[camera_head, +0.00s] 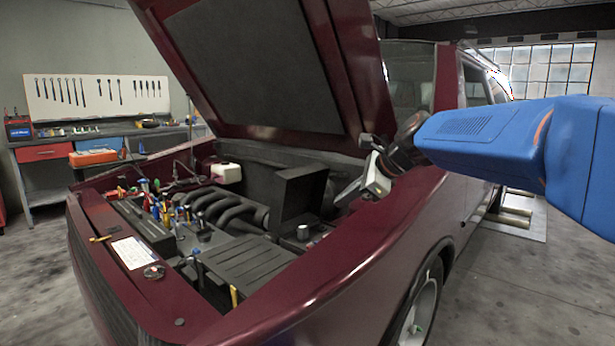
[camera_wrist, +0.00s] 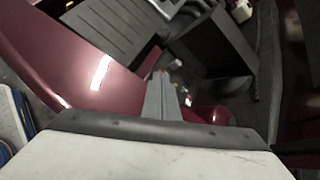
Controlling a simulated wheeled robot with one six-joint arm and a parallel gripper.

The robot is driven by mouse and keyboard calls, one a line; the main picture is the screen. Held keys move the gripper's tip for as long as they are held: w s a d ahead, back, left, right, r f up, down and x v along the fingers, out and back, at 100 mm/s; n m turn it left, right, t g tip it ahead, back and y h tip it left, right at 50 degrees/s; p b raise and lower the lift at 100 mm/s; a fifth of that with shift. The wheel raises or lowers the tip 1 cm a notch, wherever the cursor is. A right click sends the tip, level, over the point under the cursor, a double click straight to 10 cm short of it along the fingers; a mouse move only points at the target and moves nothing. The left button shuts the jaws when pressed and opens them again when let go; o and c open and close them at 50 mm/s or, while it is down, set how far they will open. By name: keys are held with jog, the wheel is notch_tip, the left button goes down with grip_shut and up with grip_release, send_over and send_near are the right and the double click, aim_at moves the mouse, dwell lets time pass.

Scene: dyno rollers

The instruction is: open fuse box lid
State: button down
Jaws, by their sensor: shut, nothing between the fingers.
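The fuse box lid (camera_head: 302,192) is a dark panel at the right side of the engine bay. It stands raised at a steep tilt, and also shows in the wrist view (camera_wrist: 216,45). Small coloured fuses (camera_wrist: 180,91) show beside it in the wrist view, partly hidden by my fingers. My gripper (camera_head: 347,194) is shut and empty, just right of the lid above the fender's inner edge. Its grey fingers (camera_wrist: 162,98) point towards the fuse box in the wrist view. I cannot tell whether they touch the box.
The maroon hood (camera_head: 250,60) is propped open above the bay. The fender (camera_head: 350,250) lies below my arm. The engine (camera_head: 230,210), a black ribbed cover (camera_head: 240,262) and several upright tools (camera_head: 155,200) fill the bay. A workbench (camera_head: 50,150) stands at the left.

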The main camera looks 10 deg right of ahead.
jog(key=w+d+r+m+t+y, duration=0.1)
jog(key=w+r+m, duration=0.5)
jog(key=w, duration=0.5)
send_near(288, 171)
jog(key=shift+m+t, duration=0.3)
jog(key=shift+m, duration=0.1)
jog(key=shift+w+d+f, duration=0.1)
jog(key=shift+f, duration=1.35)
jog(key=shift+w+d+f, duration=0.1)
jog(key=shift+f, duration=1.3)
jog(key=shift+a, duration=0.1)
jog(key=w+a, duration=0.1)
jog(key=w, duration=0.1)
jog(key=w+a+r, duration=0.1)
jog(key=w+a, duration=0.3)
jog(key=shift+w+r, duration=0.3)
jog(key=shift+w, duration=0.05)
